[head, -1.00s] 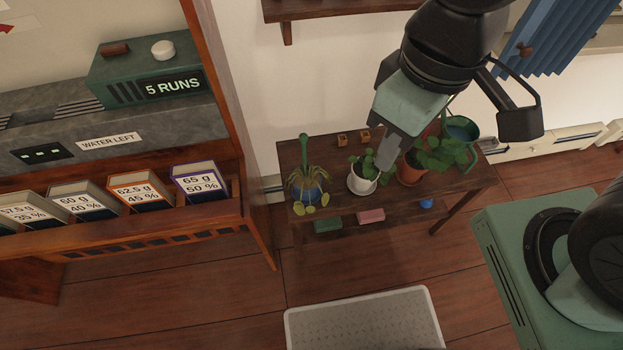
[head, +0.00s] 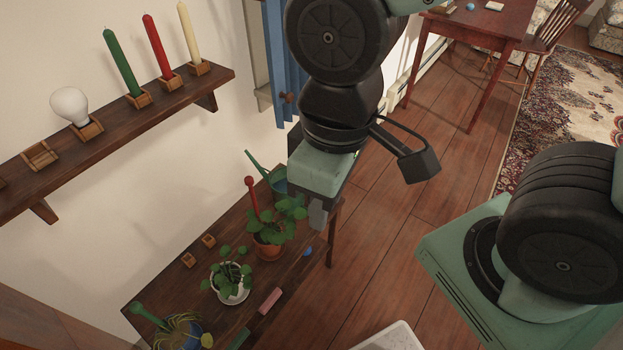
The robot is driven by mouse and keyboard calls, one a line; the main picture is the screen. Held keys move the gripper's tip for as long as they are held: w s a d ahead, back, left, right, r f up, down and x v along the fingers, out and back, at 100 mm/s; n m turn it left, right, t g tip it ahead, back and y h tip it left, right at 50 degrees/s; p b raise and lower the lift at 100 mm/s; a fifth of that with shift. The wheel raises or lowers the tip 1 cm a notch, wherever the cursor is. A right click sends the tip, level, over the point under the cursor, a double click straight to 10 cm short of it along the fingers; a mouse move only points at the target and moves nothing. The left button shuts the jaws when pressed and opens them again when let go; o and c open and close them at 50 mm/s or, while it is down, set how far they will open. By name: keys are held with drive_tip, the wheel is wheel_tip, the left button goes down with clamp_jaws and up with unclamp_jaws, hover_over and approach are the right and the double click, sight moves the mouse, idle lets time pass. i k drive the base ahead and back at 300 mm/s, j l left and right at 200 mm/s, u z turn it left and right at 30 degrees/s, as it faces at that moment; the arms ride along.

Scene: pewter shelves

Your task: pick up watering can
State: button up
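The green watering can (head: 280,180) stands at the far end of the dark wooden plant table (head: 160,283), behind a leafy plant in a terracotta pot (head: 267,250). Its long spout points up and left; its lower part is hidden by leaves. My gripper (head: 318,213) hangs in the picture just right of the can and the plant, fingers pointing down. No object shows in it. Its fingers overlap in this view, so their gap cannot be judged.
A white-potted plant (head: 232,290) and a blue-potted plant (head: 185,335) stand nearer on the table. A pink block (head: 270,300) and a blue ball (head: 308,251) lie low at its front side. A wall shelf (head: 110,140) holds candles and a bulb.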

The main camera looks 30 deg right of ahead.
sight(278, 181)
drive_tip(key=l+u, duration=0.1)
drive_tip(key=u, duration=0.3)
drive_tip(key=l+u, duration=0.1)
drive_tip(key=u, duration=0.25)
drive_tip(key=l+u, duration=0.15)
drive_tip(key=u, duration=0.25)
drive_tip(key=k+l+u, duration=0.2)
drive_tip(key=l, duration=0.2)
drive_tip(key=l+u, duration=0.25)
drive_tip(key=l, duration=0.15)
drive_tip(key=k+l+u, duration=0.2)
drive_tip(key=l, duration=0.2)
drive_tip(key=k+l+u, duration=0.1)
drive_tip(key=l+u, duration=0.15)
drive_tip(key=k+l, duration=0.2)
drive_tip(key=l, duration=0.2)
drive_tip(key=k+l, duration=0.15)
drive_tip(key=l, duration=0.25)
